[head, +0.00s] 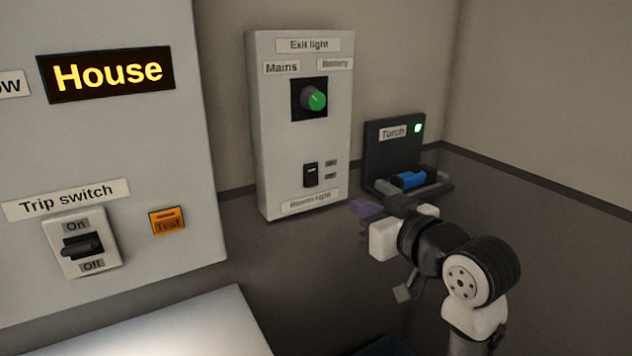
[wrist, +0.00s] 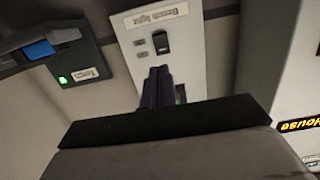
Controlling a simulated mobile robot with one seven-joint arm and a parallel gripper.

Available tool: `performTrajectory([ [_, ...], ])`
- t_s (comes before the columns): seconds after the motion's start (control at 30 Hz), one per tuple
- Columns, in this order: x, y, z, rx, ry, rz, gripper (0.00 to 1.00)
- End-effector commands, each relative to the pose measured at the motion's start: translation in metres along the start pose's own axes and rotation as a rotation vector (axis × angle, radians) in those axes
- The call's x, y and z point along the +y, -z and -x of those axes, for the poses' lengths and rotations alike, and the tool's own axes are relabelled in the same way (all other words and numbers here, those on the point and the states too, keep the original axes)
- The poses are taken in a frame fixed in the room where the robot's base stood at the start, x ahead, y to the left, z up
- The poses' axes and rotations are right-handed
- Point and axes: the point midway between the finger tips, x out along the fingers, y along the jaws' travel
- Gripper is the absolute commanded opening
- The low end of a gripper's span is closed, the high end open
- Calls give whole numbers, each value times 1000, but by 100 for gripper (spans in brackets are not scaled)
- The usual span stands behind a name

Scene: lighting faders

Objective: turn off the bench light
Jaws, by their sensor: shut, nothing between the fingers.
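The bench light switch (head: 310,175) is a small black rocker low on a pale grey panel (head: 266,150), above a label reading "Bench light" (head: 310,200). Two small tags beside it are too small to read, and I cannot tell which way it is set. In the wrist view the panel is upside down; my fingertips (wrist: 160,72) appear just below the switch (wrist: 161,43), with a visible gap in the picture.
The same panel carries a green Exit light knob (head: 315,98) marked Mains and Battery. A Torch holder (head: 390,155) with a blue torch (head: 412,180) and a lit green lamp stands to the right. A trip switch (head: 82,246) and orange Test button (head: 167,220) are left.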

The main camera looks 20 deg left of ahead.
Motion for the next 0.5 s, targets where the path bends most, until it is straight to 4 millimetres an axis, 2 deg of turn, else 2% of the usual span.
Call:
performTrajectory([
  [0.27, 0, 1, -3, 1, 1, 0, 0],
  [0.37, -1, 1, -12, 1, 3, -1, 0],
  [0.5, -1, 2, -37, 0, 4, -1, 0],
])
